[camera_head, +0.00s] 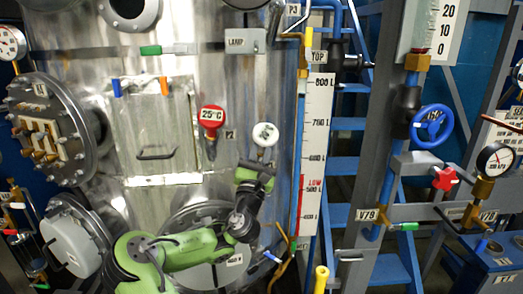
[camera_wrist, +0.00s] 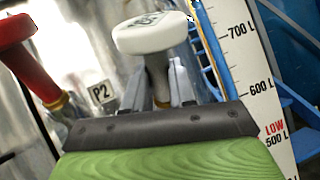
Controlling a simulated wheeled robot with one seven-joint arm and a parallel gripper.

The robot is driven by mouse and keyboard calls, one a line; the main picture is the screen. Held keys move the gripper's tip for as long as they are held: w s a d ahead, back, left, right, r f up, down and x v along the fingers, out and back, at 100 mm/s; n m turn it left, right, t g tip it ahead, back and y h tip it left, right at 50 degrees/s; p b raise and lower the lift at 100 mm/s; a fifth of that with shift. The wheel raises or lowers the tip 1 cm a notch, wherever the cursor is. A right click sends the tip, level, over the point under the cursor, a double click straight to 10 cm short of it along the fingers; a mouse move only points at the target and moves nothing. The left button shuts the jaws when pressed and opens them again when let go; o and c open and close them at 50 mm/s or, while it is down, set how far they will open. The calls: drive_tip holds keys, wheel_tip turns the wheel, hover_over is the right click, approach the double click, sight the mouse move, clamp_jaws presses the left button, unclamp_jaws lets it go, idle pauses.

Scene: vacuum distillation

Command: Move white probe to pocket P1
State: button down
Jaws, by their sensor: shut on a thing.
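The white probe (camera_head: 265,134) has a round white head, which also shows large in the wrist view (camera_wrist: 150,33) with its metal stem below. My gripper (camera_head: 262,160) is shut on the white probe just under the head, with a finger on each side of the stem in the wrist view (camera_wrist: 160,90). The probe is in front of the metal tank (camera_head: 240,85), right of the P2 label (camera_head: 229,134). Its lower end is hidden by my gripper, so I cannot tell whether it touches the tank. I cannot make out a P1 label.
A red probe (camera_head: 212,117) reading 25°C stands on the tank left of the white one. The level scale (camera_head: 316,115) and a yellow-capped pipe rise close on the right. A blue handwheel (camera_head: 431,126) and a pressure gauge (camera_head: 495,159) are farther right.

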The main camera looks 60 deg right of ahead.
sight(257, 161)
drive_tip(key=shift+w+d+f+b, duration=0.45)
drive_tip(key=shift+w+d+f, duration=0.2)
drive_tip(key=shift+f, duration=0.55)
drive_tip(key=shift+w+d+f+b, duration=0.5)
drive_tip(key=shift+d+f, duration=0.15)
drive_tip(key=shift+f, duration=0.55)
drive_tip(key=shift+w+d+f+b, duration=0.45)
drive_tip(key=shift+w+d+f, duration=0.2)
drive_tip(key=shift+f, duration=0.55)
drive_tip(key=c, duration=0.8)
unclamp_jaws()
drive_tip(key=shift+c, duration=0.2)
drive_tip(key=b+v, duration=0.7)
drive_tip(key=v, duration=0.8)
drive_tip(key=shift+a+f, duration=0.2)
drive_tip(key=shift+a, duration=0.15)
drive_tip(key=shift+s, duration=0.1)
